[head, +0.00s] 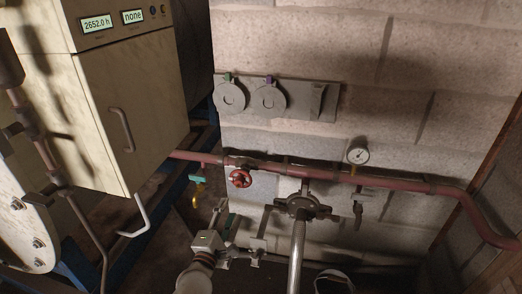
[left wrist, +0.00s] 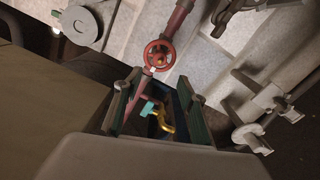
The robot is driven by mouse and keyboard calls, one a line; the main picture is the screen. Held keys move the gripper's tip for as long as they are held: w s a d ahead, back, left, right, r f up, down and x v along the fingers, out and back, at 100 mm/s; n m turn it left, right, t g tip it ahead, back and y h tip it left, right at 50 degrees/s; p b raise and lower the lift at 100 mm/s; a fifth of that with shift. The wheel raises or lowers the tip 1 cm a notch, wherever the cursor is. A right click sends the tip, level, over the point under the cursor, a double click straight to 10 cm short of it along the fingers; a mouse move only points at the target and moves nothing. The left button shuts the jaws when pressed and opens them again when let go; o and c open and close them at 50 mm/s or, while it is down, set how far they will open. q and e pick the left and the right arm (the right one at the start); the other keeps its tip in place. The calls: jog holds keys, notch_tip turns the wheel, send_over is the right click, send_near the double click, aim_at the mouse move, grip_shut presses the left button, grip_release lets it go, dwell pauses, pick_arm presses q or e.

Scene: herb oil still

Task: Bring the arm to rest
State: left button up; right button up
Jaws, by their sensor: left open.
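My left gripper (head: 244,211) is in front of the stone wall, low in the middle of the head view. Its two fingers stand apart with nothing held between them. In the left wrist view, the fingers of the left gripper (left wrist: 155,98) frame an empty gap with dark green pads. Through that gap, a small valve with a yellow handle (left wrist: 166,122) shows beyond the fingers. A red handwheel (left wrist: 159,55) shows just past the fingertips; in the head view the handwheel (head: 240,178) is above the gripper. My right gripper is not in view.
A red pipe (head: 390,181) runs along the wall with a round gauge (head: 358,155). A cream cabinet (head: 120,115) with a handle is at left. A grey plate (head: 318,101) with round covers is above.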

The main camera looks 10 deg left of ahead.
pick_arm(q)
jog(key=s+d+f+m+g+h+p, duration=0.1)
jog(key=s+f+m+g, duration=0.2)
jog(key=s+m, duration=0.9)
jog(key=s+d+f+m+g+h, duration=0.1)
jog(key=s+f+m+g, duration=0.3)
jog(key=s+f+m, duration=0.5)
jog(key=s+d+m, duration=0.1)
jog(key=s+m, duration=0.2)
jog(key=s, duration=0.5)
jog(key=shift+s+f+p, duration=0.15)
jog(key=shift+f+p, duration=0.2)
jog(key=shift+p, duration=0.05)
